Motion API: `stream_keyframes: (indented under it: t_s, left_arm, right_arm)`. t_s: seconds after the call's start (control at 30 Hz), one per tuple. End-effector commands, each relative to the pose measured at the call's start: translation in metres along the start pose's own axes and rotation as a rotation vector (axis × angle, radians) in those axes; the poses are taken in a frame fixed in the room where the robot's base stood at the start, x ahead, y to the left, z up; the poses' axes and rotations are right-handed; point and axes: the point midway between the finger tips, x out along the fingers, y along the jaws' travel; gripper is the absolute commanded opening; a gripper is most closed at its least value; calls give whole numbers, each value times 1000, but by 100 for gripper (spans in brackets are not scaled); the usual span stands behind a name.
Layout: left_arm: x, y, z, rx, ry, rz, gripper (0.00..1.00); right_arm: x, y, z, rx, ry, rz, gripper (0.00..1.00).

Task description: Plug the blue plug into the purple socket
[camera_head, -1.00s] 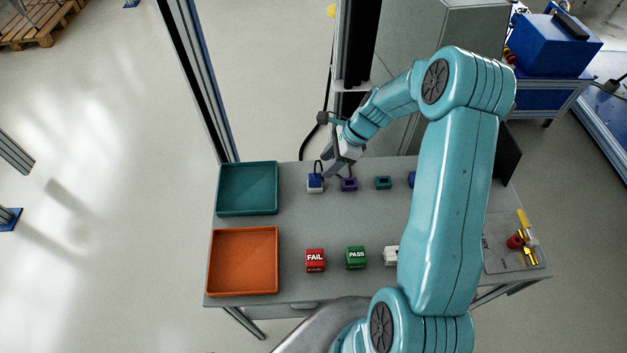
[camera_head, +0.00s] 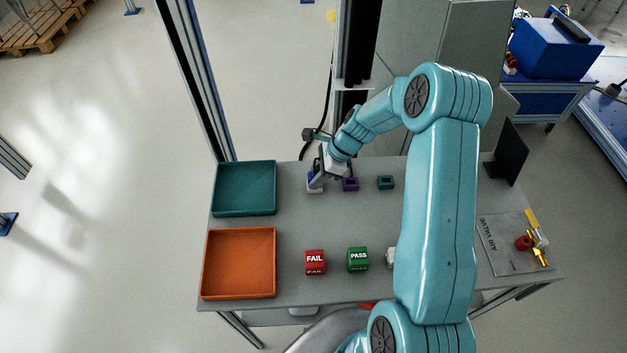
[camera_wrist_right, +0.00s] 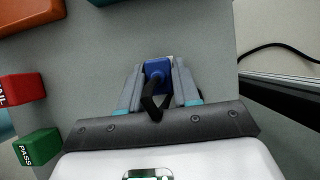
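The blue plug (camera_head: 312,178) sits on a white block at the back of the table, partly covered by my right gripper (camera_head: 317,181). In the right wrist view the blue plug (camera_wrist_right: 158,73) with its black cable lies between the two fingers of my right gripper (camera_wrist_right: 158,85). The fingers flank it closely; whether they press on it I cannot tell. The purple socket (camera_head: 350,184) stands just right of the plug, apart from the gripper, with a dark opening on top. My left gripper is not in view.
A teal socket (camera_head: 386,182) stands right of the purple one. A teal tray (camera_head: 245,212) and an orange tray (camera_head: 240,296) lie on the left. Red FAIL (camera_head: 315,262) and green PASS (camera_head: 358,258) blocks stand in front. My right arm covers the table's right-centre.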

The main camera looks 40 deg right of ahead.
Motion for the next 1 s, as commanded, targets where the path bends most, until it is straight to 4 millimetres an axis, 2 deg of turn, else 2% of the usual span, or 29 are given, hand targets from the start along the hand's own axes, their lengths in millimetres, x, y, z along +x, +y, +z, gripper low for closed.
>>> stream_keyframes:
  t_s: [1.0]
  left_arm:
    - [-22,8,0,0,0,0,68]
  right_arm:
    - [-25,0,14,0,0,0,0]
